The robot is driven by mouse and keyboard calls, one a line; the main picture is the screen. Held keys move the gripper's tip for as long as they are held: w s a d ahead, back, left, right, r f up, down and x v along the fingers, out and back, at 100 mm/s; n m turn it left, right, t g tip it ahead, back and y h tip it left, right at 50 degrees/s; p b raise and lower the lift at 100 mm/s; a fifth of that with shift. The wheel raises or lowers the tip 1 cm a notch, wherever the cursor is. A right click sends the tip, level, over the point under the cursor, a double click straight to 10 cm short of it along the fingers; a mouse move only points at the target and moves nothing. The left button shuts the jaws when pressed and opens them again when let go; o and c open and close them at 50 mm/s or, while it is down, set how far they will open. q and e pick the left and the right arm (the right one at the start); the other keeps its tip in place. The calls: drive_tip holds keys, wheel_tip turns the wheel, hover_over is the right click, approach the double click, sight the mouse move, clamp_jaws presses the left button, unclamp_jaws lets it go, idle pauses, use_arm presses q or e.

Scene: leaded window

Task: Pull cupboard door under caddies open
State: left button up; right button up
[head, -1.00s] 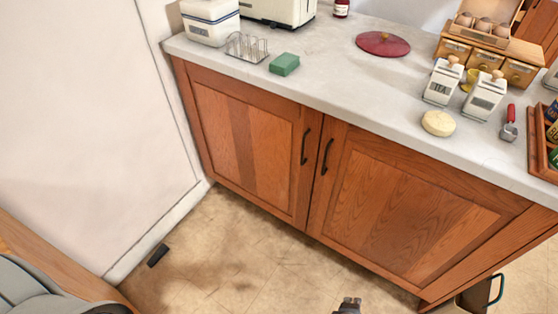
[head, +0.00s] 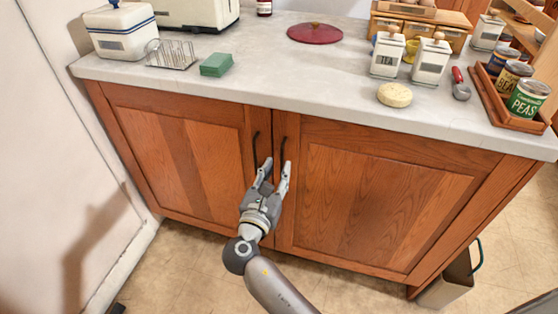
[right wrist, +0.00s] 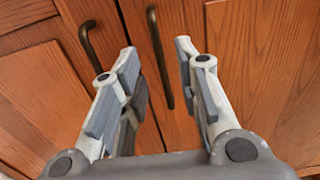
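Two white caddies stand on the counter, one marked TEA (head: 386,58) and another beside it (head: 431,64). Below them is the wooden right cupboard door (head: 385,195), shut, with a dark upright handle (head: 282,152) near its left edge. My right gripper (head: 276,170) is open and empty in front of the door seam, fingers pointing at the handles. In the right wrist view, the right door's handle (right wrist: 159,60) shows between the open fingers (right wrist: 157,55); I cannot tell whether they touch it. My left gripper is out of view.
The left cupboard door (head: 185,150) is shut; its handle (head: 255,148) is just left of my right gripper. A grey bin (head: 447,285) stands by the cupboard's right end. A white wall (head: 50,150) is at the left. The floor (head: 200,270) in front looks clear.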

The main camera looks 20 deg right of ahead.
sight(281, 161)
drive_tip(key=x, duration=0.4)
drive_tip(key=shift+w, duration=0.1)
drive_tip(key=shift+w+d, duration=0.35)
drive_tip(key=shift+w, duration=0.1)
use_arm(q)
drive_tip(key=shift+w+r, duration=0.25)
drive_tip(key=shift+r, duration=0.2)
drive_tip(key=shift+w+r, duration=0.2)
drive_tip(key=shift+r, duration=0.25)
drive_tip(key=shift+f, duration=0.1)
use_arm(e)
clamp_jaws()
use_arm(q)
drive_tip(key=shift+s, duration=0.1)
